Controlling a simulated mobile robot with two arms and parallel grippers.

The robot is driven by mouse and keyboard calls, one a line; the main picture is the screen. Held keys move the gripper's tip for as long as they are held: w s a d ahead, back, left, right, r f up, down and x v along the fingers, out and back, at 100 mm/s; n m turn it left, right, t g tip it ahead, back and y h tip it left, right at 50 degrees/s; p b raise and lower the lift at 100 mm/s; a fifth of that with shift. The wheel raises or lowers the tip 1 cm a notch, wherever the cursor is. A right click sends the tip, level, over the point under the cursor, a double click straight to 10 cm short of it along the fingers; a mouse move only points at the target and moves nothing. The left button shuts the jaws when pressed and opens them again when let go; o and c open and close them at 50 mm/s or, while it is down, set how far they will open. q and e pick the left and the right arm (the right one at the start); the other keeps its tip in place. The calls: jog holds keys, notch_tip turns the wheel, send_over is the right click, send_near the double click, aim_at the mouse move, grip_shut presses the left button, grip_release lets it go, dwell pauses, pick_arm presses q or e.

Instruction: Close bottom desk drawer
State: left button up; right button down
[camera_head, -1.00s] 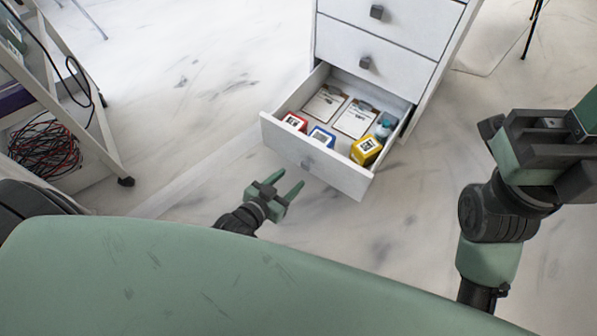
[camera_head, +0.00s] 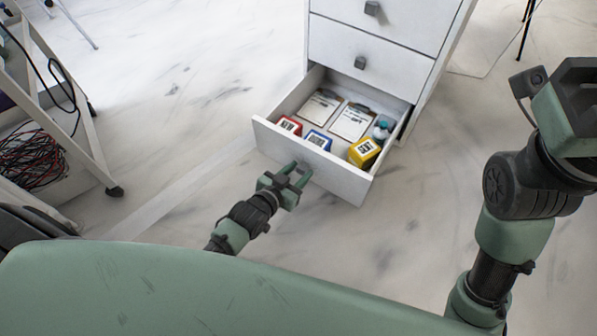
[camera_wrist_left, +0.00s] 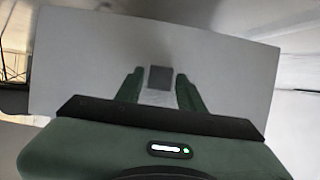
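The white bottom desk drawer (camera_head: 345,185) is pulled out of the desk (camera_head: 372,82). Its front also fills much of the left wrist view (camera_wrist_left: 225,75), with a dark square knob (camera_wrist_left: 160,78) in the middle. My left gripper (camera_head: 297,175) is open, and its green fingertips are at the drawer front around the knob's position. In the left wrist view the fingers (camera_wrist_left: 160,90) stand apart on either side of the knob; I cannot tell whether they touch it. My right arm shows at the right, but I cannot make out its fingers.
The drawer holds a red box (camera_head: 290,126), a blue box (camera_head: 319,140), a yellow box (camera_head: 364,152), a small bottle (camera_head: 381,130) and white packets (camera_head: 351,122). The upper drawers are shut. A wheeled cart (camera_head: 85,140) stands at the left. The floor around the drawer is clear.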

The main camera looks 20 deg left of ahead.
pick_arm(q)
grip_shut()
dwell(1.2)
